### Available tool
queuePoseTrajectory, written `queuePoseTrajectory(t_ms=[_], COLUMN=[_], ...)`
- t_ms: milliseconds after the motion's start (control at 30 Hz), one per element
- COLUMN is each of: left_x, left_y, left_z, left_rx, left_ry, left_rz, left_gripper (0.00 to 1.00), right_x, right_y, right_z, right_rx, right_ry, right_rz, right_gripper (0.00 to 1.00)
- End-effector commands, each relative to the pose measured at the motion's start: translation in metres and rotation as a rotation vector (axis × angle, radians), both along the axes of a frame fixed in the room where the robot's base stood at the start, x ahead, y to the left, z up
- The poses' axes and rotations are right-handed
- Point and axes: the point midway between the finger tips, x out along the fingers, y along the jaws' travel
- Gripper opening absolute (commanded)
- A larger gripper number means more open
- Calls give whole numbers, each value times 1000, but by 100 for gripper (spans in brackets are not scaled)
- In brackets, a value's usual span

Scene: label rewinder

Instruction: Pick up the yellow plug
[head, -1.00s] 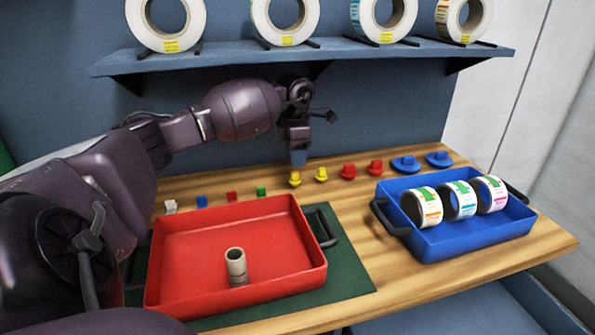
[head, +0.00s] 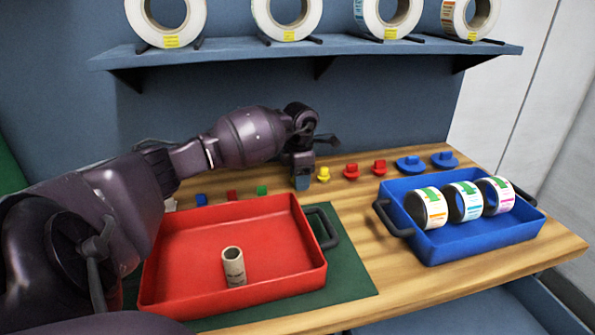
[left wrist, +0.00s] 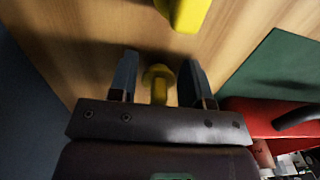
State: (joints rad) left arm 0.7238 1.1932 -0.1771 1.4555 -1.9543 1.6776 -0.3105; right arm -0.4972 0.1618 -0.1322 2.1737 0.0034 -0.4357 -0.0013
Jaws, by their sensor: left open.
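Two yellow plugs stand on the wooden table. In the left wrist view one yellow plug (left wrist: 159,84) is between the fingers of my left gripper (left wrist: 158,72), with a gap to each finger. The gripper is open around it. The other yellow plug (left wrist: 185,12) is at the top edge of that view, beyond the fingertips. In the head view my left gripper (head: 302,183) is low at the table and hides the nearer plug; the other yellow plug (head: 323,174) stands just to its right. My right gripper is not in view.
Red plugs (head: 351,171) and blue plugs (head: 409,165) stand in the row to the right. A red tray (head: 180,265) holding a cardboard core (head: 233,268) is in front. A blue tray (head: 480,236) with label rolls is at right. A shelf (head: 300,52) with rolls hangs above.

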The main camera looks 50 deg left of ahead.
Motion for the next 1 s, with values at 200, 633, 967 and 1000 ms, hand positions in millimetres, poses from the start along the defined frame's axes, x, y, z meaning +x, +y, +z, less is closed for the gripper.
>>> queuePoseTrajectory(t_ms=[200, 633, 967, 1000], left_x=[0, 0, -3, -4], left_y=[0, 0, 2, 3], left_z=[1, 1, 14, 18], left_rx=[0, 0, 1, 1], left_ry=[-2, -1, -6, -7], left_rz=[0, 0, 2, 2], left_gripper=[25, 9, 9, 9], right_x=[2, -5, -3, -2], right_y=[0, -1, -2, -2], right_z=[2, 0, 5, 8], right_rx=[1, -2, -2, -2], right_ry=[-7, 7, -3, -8], right_rz=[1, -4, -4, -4], right_gripper=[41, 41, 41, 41])
